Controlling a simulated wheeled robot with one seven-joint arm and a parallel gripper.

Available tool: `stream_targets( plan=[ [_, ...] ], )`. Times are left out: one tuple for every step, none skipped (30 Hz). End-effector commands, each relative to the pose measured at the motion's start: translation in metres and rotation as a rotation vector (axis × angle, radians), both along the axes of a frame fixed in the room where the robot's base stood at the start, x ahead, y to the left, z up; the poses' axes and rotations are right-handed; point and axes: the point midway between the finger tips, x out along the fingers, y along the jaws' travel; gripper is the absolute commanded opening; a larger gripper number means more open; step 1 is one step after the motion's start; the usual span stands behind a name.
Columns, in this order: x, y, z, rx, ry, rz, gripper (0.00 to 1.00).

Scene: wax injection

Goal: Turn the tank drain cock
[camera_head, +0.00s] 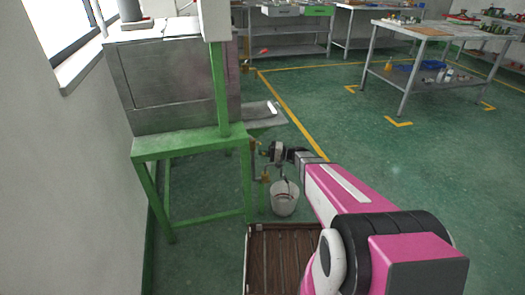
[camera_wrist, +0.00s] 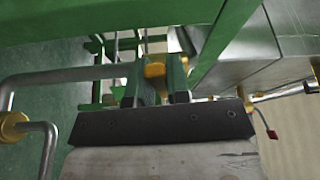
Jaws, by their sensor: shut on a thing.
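The metal tank (camera_head: 170,80) stands on a green frame at the left of the head view. My gripper (camera_head: 258,154) reaches in low beside the frame's right leg, next to brass fittings; the small parts there are hard to make out. In the wrist view my gripper (camera_wrist: 155,92) is shut on a small brass-yellow piece (camera_wrist: 155,70), which appears to be the drain cock. The fingers stand on either side of it and hide part of it. Its turn angle cannot be told.
A white bucket (camera_head: 284,198) stands on the floor below my arm. A brown slatted platform (camera_head: 285,258) lies nearer. The green frame (camera_head: 190,143) is close to my gripper; grey pipes (camera_wrist: 48,145) show in the wrist view. Floor to the right is clear up to a workbench (camera_head: 412,85).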

Motion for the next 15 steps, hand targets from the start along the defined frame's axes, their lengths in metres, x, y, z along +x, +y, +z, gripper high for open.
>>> stream_targets(
  plan=[
    [0.0014, 0.0002, -0.0040, 0.009, -0.032, 0.001, 0.00],
    [0.0018, 0.0003, -0.0051, 0.015, -0.053, 0.001, 0.00],
    [0.0021, 0.0004, -0.0063, 0.021, -0.078, 0.001, 0.00],
    [0.0023, 0.0004, -0.0070, 0.027, -0.094, 0.001, 0.00],
    [0.0024, 0.0004, -0.0074, 0.030, -0.108, 0.001, 0.00],
    [0.0023, 0.0005, -0.0080, 0.034, -0.123, 0.001, 0.00],
    [0.0022, 0.0004, -0.0083, 0.036, -0.131, 0.001, 0.00],
    [0.0020, 0.0004, -0.0085, 0.038, -0.137, 0.001, 0.00],
    [0.0019, 0.0004, -0.0085, 0.039, -0.141, 0.001, 0.00],
    [0.0018, 0.0004, -0.0085, 0.039, -0.142, 0.001, 0.00],
    [0.0017, 0.0005, -0.0085, 0.039, -0.143, 0.001, 0.00],
    [0.0017, 0.0004, -0.0084, 0.039, -0.143, 0.001, 0.00],
    [0.0016, 0.0004, -0.0085, 0.039, -0.142, 0.001, 0.00],
    [0.0016, 0.0004, -0.0085, 0.039, -0.142, 0.001, 0.00],
    [0.0017, 0.0004, -0.0084, 0.039, -0.142, 0.001, 0.00]
  ],
)
